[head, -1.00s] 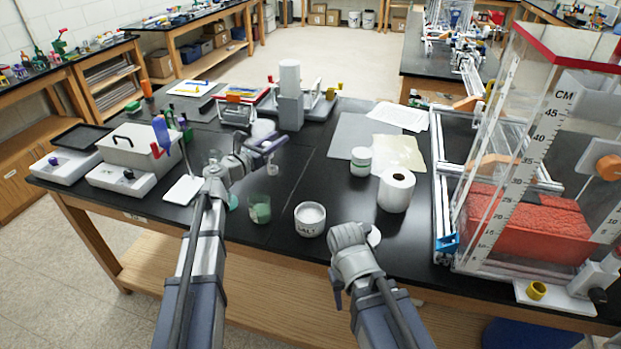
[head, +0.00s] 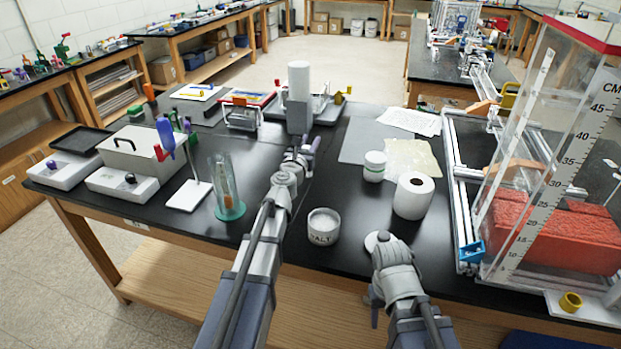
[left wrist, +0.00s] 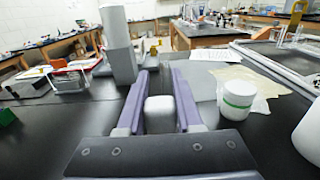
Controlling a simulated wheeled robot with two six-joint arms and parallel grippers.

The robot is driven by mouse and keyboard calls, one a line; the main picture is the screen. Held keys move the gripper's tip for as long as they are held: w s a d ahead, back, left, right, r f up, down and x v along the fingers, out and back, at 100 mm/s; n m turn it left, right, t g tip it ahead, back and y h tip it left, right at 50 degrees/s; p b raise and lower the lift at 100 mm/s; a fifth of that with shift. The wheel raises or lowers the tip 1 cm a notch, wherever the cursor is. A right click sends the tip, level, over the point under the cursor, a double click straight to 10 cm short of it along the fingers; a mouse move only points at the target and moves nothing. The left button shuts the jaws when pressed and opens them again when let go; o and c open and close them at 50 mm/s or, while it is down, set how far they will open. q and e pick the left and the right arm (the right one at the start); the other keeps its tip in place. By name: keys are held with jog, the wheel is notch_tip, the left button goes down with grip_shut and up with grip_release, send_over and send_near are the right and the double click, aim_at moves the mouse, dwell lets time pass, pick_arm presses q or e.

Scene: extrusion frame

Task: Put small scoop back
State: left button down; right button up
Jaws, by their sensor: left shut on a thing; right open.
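My left gripper (head: 305,152) is shut over the middle of the black bench, in front of the grey stand. In the left wrist view, its purple fingers (left wrist: 158,100) have a small white, round-cornered piece (left wrist: 160,113) between them, which I take for the small scoop. Its full shape is hidden. The white tub marked SALT (head: 323,227) stands open with white contents, nearer and slightly right of that gripper. My right gripper (head: 388,262) is open and empty at the front edge, beside a white disc (head: 377,239). Its fingertips are mostly hidden.
A grey stand with a white column (head: 299,95) is behind my left gripper. A glass cylinder on a green base (head: 229,208) stands left. A green-labelled jar (head: 374,166) and paper roll (head: 413,195) are right. A clear tank (head: 545,160) fills the right end.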

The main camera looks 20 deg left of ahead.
pick_arm(q)
notch_tip(320, 180, down, 8)
jog(key=b, duration=0.7)
jog(key=shift+f, duration=0.2)
jog(key=shift+f+b, duration=0.15)
jog(key=shift+b, duration=0.15)
jog(key=c, duration=0.6)
grip_release()
jog(key=s, duration=1.2)
jog(key=shift+a, duration=0.25)
